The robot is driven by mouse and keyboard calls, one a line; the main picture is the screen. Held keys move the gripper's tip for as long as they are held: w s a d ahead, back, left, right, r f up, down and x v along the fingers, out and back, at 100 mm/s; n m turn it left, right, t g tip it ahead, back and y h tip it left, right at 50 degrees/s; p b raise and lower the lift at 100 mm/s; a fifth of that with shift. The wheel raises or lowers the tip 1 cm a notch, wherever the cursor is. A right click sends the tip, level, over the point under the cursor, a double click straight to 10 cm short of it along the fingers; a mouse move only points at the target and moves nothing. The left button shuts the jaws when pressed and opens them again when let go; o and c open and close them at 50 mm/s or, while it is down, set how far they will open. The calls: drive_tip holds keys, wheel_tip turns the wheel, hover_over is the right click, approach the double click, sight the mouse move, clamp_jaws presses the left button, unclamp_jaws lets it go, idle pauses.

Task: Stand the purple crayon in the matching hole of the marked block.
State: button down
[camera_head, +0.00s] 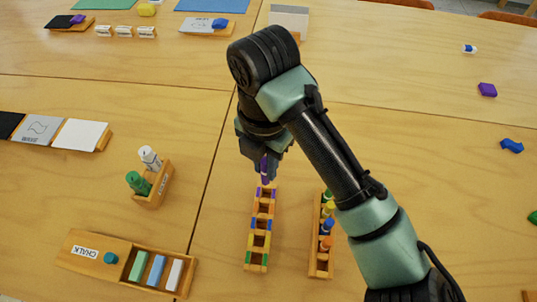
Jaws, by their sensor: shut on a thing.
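My gripper (262,158) is shut on the purple crayon (264,171) and points down at the far end of the marked block. The crayon looks roughly upright, its upper part hidden between the fingers. The marked block (248,247) is a long wooden rack of square holes with coloured bands: purple at the far end, then orange, blue, yellow and green toward me. The crayon's lower end is at or just above the purple-banded end; I cannot tell whether it is inside the hole. The nearer holes look empty.
A second wooden rack (313,262) with several coloured crayons stands close on the right, beneath my forearm. A box with green and white bottles (154,191) and a chalk tray (122,259) are on the left. Purple and blue pieces (487,89) lie far right.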

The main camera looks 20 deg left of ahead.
sight(265, 177)
wheel_tip(265, 177, down, 4)
drive_tip(key=b, duration=0.3)
drive_tip(key=shift+f+b, duration=0.45)
drive_tip(key=shift+f, duration=0.05)
drive_tip(key=shift+f+b, duration=0.55)
drive_tip(key=shift+f, duration=0.85)
idle(3.2)
idle(0.3)
drive_tip(key=c, duration=0.7)
unclamp_jaws()
drive_tip(key=shift+o, duration=1.1)
